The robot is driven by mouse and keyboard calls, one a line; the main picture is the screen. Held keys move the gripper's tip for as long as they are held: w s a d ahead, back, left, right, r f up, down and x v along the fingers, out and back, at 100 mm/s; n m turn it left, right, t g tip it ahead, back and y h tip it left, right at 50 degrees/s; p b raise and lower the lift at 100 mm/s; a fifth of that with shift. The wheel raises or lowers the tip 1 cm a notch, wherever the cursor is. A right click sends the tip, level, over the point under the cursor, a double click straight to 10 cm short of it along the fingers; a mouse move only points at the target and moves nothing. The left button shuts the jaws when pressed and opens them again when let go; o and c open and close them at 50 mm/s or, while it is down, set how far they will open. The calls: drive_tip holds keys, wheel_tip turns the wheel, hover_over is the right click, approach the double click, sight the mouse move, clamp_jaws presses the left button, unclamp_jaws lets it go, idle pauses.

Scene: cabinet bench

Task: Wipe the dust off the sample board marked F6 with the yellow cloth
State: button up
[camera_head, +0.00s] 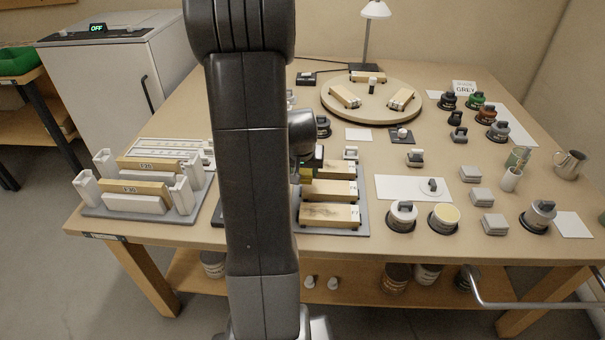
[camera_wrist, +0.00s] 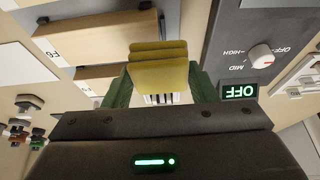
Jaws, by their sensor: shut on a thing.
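My gripper (camera_wrist: 160,90) is shut on the yellow cloth (camera_wrist: 158,72), which hangs folded between its green fingers. In the head view the cloth (camera_head: 306,174) shows small beside my arm, above the left part of the sample boards. The board marked F6 (camera_wrist: 95,35) is at the upper left of the wrist view, apart from the cloth. A second board (camera_wrist: 110,78) lies between it and my gripper; its label is hard to read. In the head view the front board (camera_head: 330,215) has dark smudges on top; its label is too small to read there.
A dark control box (camera_wrist: 240,40) with a knob stands beside the boards. A rack with boards (camera_head: 135,188) stands at the left. A round turntable (camera_head: 372,112) is at the back. Several jars, including an open one (camera_head: 443,217), stand on the right.

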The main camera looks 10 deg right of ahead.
wheel_tip(320, 180, up, 2)
drive_tip(key=shift+w+p, duration=0.1)
drive_tip(key=shift+p, duration=0.4)
drive_tip(key=shift+r+p, duration=1.1)
drive_tip(key=shift+r, duration=0.5)
